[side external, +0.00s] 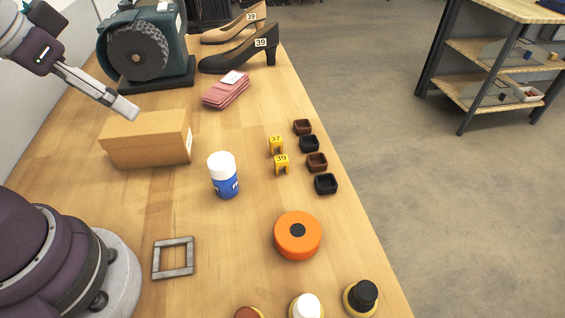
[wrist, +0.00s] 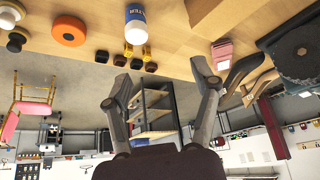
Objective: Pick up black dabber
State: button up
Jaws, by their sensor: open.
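The black dabber (side external: 362,297) stands at the bottom right of the side view, near the table's right edge. It has a black rounded top on a yellowish base. In the wrist view, which looks upside down, it is the dark-topped shape (wrist: 16,41) at the far left edge. A white dabber (side external: 306,306) stands to its left, and a brown one (side external: 249,312) is cut off by the frame. My gripper (side external: 127,109) is above the cardboard box at the upper left, far from the dabbers. Its fingers (wrist: 160,63) are spread with nothing between them.
An orange disc (side external: 298,232) lies behind the dabbers. A blue-and-white bottle (side external: 224,178), a cardboard box (side external: 146,141), a grey frame (side external: 173,258), small dark trays (side external: 325,184) and yellow number tags (side external: 281,164) share the table. A grinder-like machine (side external: 143,50) and shoes (side external: 240,54) stand at the back.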

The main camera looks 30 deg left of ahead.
jog(key=m+g+h, duration=0.4)
jog(key=m+g, duration=0.2)
jog(key=m, duration=1.2)
send_near(365, 289)
jog(key=a, duration=0.1)
jog(key=x, duration=0.6)
jog(key=d+x, duration=0.1)
jog(key=x, duration=0.3)
jog(key=shift+d+f, duration=0.2)
jog(key=shift+f, duration=0.15)
jog(key=shift+c, duration=0.4)
